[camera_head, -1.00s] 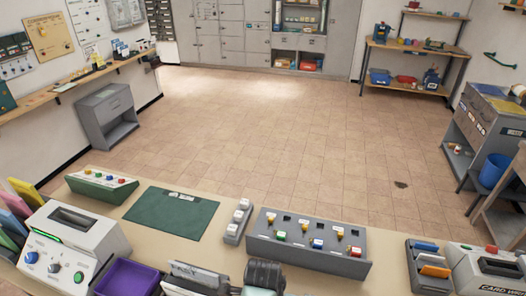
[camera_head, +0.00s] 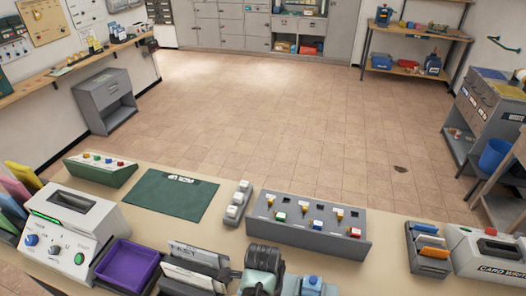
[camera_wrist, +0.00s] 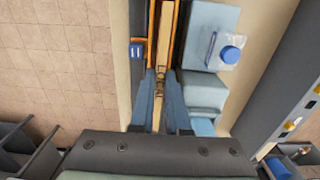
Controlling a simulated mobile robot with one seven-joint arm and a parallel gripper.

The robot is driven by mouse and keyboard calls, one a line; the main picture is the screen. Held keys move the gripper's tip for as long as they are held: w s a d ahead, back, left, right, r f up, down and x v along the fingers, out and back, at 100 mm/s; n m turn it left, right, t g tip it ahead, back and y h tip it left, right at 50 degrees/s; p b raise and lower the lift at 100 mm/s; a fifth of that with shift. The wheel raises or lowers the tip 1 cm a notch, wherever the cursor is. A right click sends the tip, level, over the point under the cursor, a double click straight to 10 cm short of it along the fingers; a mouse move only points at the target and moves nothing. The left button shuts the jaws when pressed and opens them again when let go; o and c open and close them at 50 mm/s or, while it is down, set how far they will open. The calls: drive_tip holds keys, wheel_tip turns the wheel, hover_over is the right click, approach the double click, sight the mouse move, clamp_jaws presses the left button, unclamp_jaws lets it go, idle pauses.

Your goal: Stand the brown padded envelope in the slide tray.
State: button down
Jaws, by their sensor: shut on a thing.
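In the wrist view my gripper (camera_wrist: 160,82) points up the picture, its two blue-grey fingers close together on a narrow tan strip. The strip is seen edge-on and looks like the brown padded envelope (camera_wrist: 165,40). Orange-brown edges (camera_wrist: 152,28) run along both sides of it, with a small orange tab and blue label to the left. I cannot tell whether these edges belong to the slide tray. In the head view my arm's dark and grey-green end shows at the bottom centre, and neither envelope nor slide tray is clearly visible there.
A blue-capped item (camera_wrist: 231,54) sits close right of the fingers. On the desk are a purple tray (camera_head: 128,266), a holder with grey cards (camera_head: 195,262), a grey button panel (camera_head: 308,229) and a green mat (camera_head: 171,194). The floor beyond is clear.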

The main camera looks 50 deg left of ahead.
drive_tip(key=shift+f, duration=0.2)
drive_tip(key=shift+f+b, duration=0.85)
drive_tip(key=shift+f, duration=0.3)
drive_tip(key=c, duration=0.8)
unclamp_jaws()
drive_tip(key=shift+r, duration=0.15)
wheel_tip(320, 180, up, 7)
drive_tip(key=p, duration=0.7)
